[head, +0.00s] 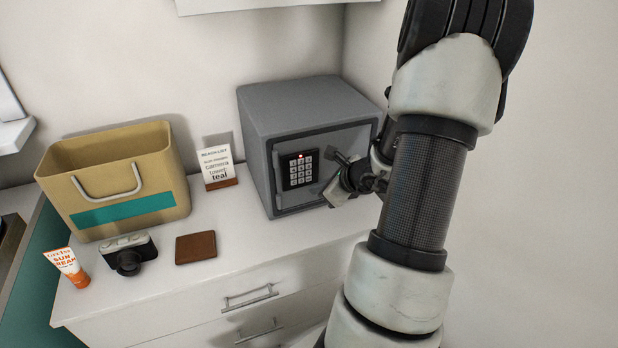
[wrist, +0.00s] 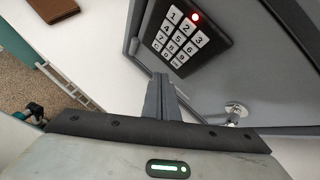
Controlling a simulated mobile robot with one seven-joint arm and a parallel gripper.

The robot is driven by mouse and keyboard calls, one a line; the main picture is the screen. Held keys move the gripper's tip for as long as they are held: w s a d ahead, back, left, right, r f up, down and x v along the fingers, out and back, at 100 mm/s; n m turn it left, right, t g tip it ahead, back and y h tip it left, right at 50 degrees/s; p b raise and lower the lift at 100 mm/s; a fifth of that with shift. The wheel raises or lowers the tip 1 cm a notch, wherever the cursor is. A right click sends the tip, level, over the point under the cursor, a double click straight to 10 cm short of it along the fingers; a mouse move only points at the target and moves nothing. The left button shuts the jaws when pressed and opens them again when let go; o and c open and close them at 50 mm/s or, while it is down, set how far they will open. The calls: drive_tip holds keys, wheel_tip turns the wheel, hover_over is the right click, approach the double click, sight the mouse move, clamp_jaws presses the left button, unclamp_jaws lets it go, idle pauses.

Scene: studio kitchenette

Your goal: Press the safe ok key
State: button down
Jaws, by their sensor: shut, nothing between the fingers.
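The grey safe (head: 290,100) stands on the white counter with its door shut. Its black keypad (head: 299,169) has pale keys and a lit red light at the top. In the wrist view the keypad (wrist: 213,52) is large. Its ok key (wrist: 176,63) is at the end of the bottom row, close to my fingertips. My gripper (head: 329,152) is in front of the safe door, just right of the keypad. Its fingers are shut and empty in the wrist view (wrist: 160,77). I cannot tell whether they touch the keypad.
A round metal knob (wrist: 237,109) sits on the door near my fingers. On the counter left of the safe are a note card (head: 215,165), a brown wallet (head: 195,247), a camera (head: 129,254), a sunscreen tube (head: 67,266) and a tan bag (head: 105,160).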

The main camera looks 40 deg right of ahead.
drive_tip(key=shift+w+d, duration=0.15)
drive_tip(key=shift+w, duration=0.4)
idle(1.7)
drive_tip(key=shift+w+d, duration=0.1)
drive_tip(key=shift+w, duration=0.3)
drive_tip(key=shift+w, duration=0.35)
idle(0.4)
drive_tip(key=shift+s+b, duration=0.2)
drive_tip(key=shift+b, duration=0.1)
drive_tip(key=shift+s, duration=0.55)
drive_tip(key=shift+s+b, duration=0.1)
drive_tip(key=shift+b, duration=0.2)
